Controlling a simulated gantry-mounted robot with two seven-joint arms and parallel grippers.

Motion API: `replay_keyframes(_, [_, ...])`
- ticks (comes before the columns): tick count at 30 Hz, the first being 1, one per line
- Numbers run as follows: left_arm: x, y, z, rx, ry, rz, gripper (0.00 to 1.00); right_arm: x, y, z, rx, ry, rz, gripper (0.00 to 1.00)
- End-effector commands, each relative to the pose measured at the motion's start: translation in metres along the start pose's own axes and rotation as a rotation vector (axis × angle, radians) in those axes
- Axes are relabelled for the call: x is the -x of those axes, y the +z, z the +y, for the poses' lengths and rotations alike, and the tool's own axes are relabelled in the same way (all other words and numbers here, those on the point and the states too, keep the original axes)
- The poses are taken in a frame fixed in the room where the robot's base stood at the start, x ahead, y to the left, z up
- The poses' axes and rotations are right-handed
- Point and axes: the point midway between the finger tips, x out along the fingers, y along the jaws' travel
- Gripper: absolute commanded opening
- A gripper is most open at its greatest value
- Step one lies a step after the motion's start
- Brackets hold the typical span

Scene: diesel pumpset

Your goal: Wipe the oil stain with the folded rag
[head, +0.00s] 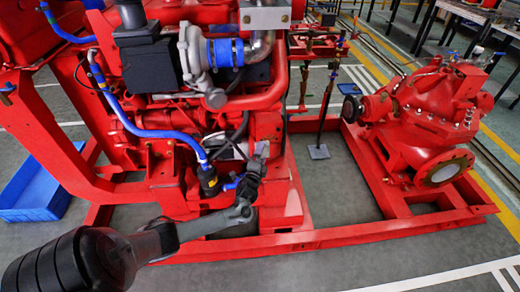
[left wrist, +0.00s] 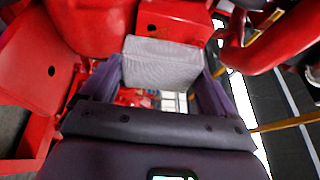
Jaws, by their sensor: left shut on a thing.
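The folded rag (left wrist: 160,65) is a light grey, thick rectangular pad in the left wrist view. My left gripper (left wrist: 160,82) is shut on it, with one finger at each side. In the head view the rag (head: 262,149) is a small grey patch at the tip of my left gripper (head: 256,167), close to the red engine's lower right end. I cannot tell whether the rag touches the red surface. No oil stain can be made out; the rag, gripper or engine parts may hide it. My right gripper is not in view.
The red engine (head: 165,120) with blue hoses fills the left and middle. A red base frame (head: 330,236) runs along the front, and a red pump (head: 425,115) stands at the right. A blue bin (head: 35,190) sits on the floor at left. The grey floor in front is clear.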

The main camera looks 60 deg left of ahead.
Motion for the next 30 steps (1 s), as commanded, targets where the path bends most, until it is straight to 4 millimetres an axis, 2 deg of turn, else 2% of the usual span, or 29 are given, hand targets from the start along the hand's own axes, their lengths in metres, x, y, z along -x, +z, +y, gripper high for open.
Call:
replay_keyframes(14, [0.004,-0.002,-0.001,0.0,0.001,0.001,0.65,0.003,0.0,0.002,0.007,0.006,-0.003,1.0])
replay_keyframes(24, [0.025,-0.011,-0.004,-0.001,0.001,0.001,0.65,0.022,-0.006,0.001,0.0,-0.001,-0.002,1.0])
replay_keyframes(30, [0.03,-0.013,-0.002,0.0,0.001,0.001,0.65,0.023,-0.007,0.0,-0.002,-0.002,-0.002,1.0])
